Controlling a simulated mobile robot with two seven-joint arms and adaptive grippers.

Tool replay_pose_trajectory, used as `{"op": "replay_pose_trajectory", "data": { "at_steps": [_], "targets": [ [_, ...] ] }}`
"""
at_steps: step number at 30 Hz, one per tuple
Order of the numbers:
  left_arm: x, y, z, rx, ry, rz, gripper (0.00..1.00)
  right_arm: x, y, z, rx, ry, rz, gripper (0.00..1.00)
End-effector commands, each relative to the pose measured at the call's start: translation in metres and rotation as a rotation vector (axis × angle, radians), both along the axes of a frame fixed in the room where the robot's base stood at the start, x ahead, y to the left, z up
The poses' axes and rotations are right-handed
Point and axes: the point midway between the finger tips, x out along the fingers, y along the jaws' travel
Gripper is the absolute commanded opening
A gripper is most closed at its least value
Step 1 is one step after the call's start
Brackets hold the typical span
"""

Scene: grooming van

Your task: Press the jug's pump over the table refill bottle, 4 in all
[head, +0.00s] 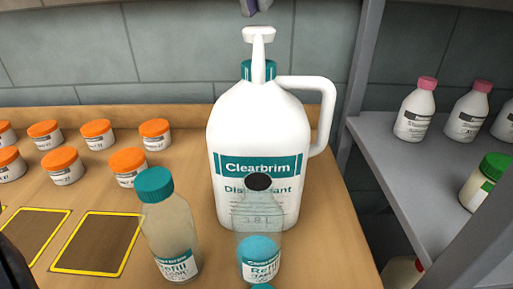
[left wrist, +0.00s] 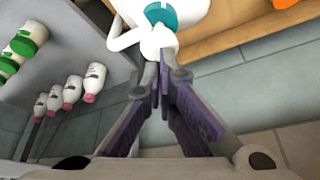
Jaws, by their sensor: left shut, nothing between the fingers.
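The white jug (head: 255,130) with a teal "Clearbrim" label stands upright on the table. Its white pump head (head: 258,35) points toward me. A clear refill bottle (head: 257,215) stands right in front of the jug, below the spout; its top is dark and blue shows low inside. My left gripper (head: 254,4) is just above the pump head, shut and empty, with only its tips in the head view. In the left wrist view its fingers (left wrist: 160,85) are together above the pump head (left wrist: 157,42); contact cannot be told. My right gripper is not in view.
A teal-capped refill bottle (head: 170,235) stands left of the clear one. Several orange-lidded jars (head: 97,135) and yellow-edged dark mats (head: 98,243) are at left. A grey shelf (head: 390,140) at right holds white bottles. A teal cap (head: 262,287) shows at the bottom edge.

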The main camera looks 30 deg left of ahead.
Motion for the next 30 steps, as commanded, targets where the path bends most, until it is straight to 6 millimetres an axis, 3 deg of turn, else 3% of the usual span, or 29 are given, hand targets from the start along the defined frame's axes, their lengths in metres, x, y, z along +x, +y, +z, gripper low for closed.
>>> {"op": "replay_pose_trajectory", "data": {
  "at_steps": [17,30],
  "targets": [
    [0.0,0.0,0.001,-0.001,-0.003,0.0,0.0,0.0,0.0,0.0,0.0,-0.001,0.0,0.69],
    [0.0,0.0,-0.014,-0.001,-0.002,0.0,0.0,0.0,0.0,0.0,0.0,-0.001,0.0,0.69]
  ]
}}
